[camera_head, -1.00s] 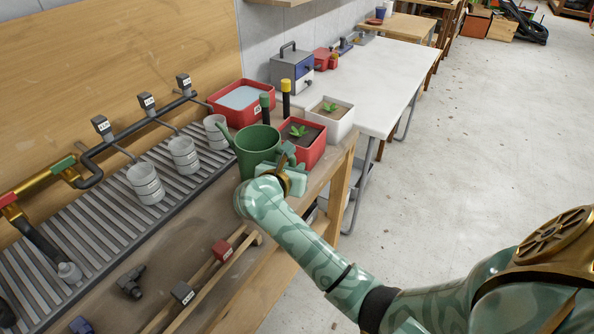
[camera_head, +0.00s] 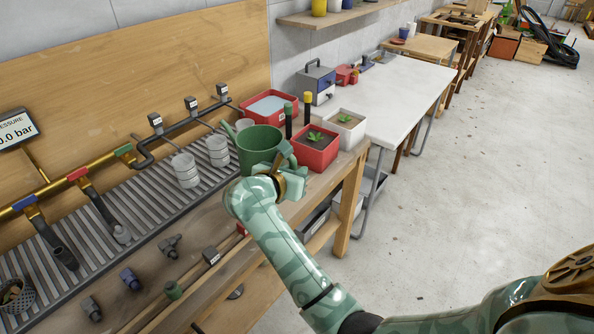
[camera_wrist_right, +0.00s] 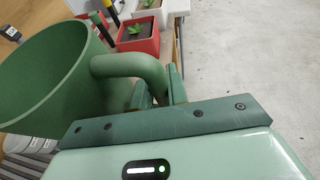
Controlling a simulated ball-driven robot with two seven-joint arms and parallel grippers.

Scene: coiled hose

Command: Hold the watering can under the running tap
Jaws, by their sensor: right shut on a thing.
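The green watering can (camera_head: 258,150) is upright at the bench, beside the red planter and the grated drain. My right gripper (camera_head: 284,166) is at its near right side, shut on its handle. In the right wrist view, the handle (camera_wrist_right: 132,66) passes between the fingers (camera_wrist_right: 160,88) and the can's open top (camera_wrist_right: 45,65) fills the left side. I cannot tell whether the can touches the bench. Pipe outlets with grey labelled boxes (camera_head: 191,104) run along the wall. I see no running water. My left gripper is not in view.
Grey cups (camera_head: 186,170) stand on the slatted drain (camera_head: 130,205). A red planter (camera_head: 316,154) and a white planter (camera_head: 343,130) are close to the can. Loose fittings (camera_head: 170,246) lie on the front of the bench. Blue, red and green valves sit on the brass pipe (camera_head: 50,189).

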